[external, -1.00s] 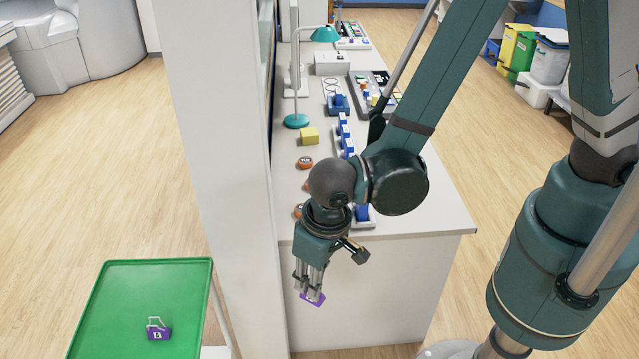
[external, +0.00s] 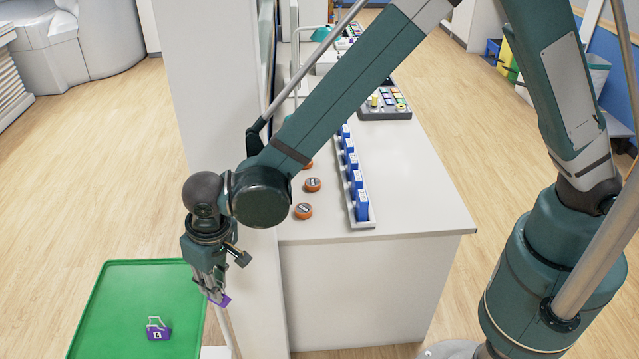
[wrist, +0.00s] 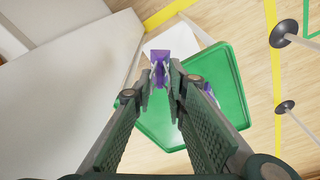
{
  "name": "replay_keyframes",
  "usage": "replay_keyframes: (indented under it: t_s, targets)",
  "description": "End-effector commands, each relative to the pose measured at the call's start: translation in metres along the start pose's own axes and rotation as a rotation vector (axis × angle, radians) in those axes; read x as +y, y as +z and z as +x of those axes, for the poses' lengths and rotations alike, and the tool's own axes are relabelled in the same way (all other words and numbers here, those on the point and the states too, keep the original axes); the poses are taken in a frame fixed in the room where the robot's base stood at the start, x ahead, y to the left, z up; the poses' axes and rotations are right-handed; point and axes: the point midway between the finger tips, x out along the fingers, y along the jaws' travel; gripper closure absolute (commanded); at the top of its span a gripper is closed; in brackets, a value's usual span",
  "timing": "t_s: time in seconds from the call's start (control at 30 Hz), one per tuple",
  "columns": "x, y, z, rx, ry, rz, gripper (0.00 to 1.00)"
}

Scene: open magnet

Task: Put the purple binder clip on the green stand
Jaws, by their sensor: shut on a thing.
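My gripper (external: 212,288) is shut on a purple binder clip (external: 221,300) and holds it in the air at the right edge of the green stand (external: 115,290). In the wrist view the held purple clip (wrist: 160,56) sits between the fingertips, with the green stand (wrist: 228,85) below. A second purple binder clip (external: 157,330) with a white label stands on the green stand, toward its front. In the wrist view that second clip is partly hidden behind a finger.
A white pillar (external: 215,120) rises right behind my gripper. The white counter (external: 410,200) to the right bears a rack of blue clips (external: 356,185) and orange round items (external: 303,211). Most of the green stand is clear.

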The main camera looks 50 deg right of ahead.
Motion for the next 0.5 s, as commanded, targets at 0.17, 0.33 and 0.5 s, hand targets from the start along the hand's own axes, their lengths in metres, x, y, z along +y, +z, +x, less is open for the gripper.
replay_keyframes:
  t_s: [0.17,0.33,0.5]
  targets:
    - [-0.015,-0.052,0.013,0.000,-0.003,-0.016,0.95]
    - [-0.025,-0.098,0.015,0.000,-0.006,-0.037,0.95]
    - [-0.015,-0.146,0.011,0.000,-0.012,-0.086,0.95]
